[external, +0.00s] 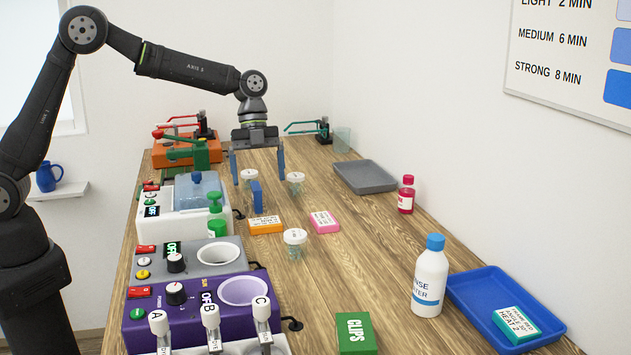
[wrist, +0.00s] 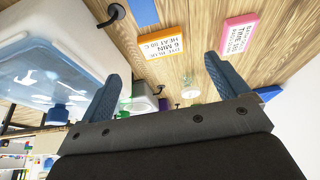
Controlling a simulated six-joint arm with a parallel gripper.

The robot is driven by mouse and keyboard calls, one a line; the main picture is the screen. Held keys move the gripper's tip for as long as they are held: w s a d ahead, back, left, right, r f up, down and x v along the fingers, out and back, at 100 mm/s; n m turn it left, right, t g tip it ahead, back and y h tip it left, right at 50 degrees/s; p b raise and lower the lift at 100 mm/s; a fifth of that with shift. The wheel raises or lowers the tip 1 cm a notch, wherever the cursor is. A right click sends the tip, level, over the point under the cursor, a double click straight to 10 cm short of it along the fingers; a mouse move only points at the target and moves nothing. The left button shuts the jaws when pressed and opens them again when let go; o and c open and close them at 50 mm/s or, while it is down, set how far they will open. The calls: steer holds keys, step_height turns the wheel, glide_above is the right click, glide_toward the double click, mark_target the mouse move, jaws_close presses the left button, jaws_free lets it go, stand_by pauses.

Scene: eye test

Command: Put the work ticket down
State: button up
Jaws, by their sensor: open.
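My gripper (external: 257,172) is open with nothing between its fingers, above the far part of the wooden bench. It also shows in the wrist view (wrist: 163,68). An orange work ticket (external: 266,224) lies flat on the bench, nearer the camera than my gripper; it shows in the wrist view (wrist: 165,47), apart from the fingers. A pink ticket (external: 323,221) lies to its right, also in the wrist view (wrist: 238,38). A teal ticket (external: 516,325) lies in the blue tray (external: 461,287) at the front right.
Lidded jars (external: 295,240) stand nearby. A white machine (external: 180,224), grey unit (external: 205,274) and purple unit (external: 209,323) line the left.

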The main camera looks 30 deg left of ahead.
mark_target(264, 219)
steer(key=v, duration=0.2)
steer(key=shift+w+a+r, duration=0.1)
steer(key=shift+a+r, duration=0.05)
steer(key=shift+r, duration=0.15)
steer(key=x, duration=1.2)
steer(key=shift+f, duration=0.1)
steer(key=shift+r, duration=1.8)
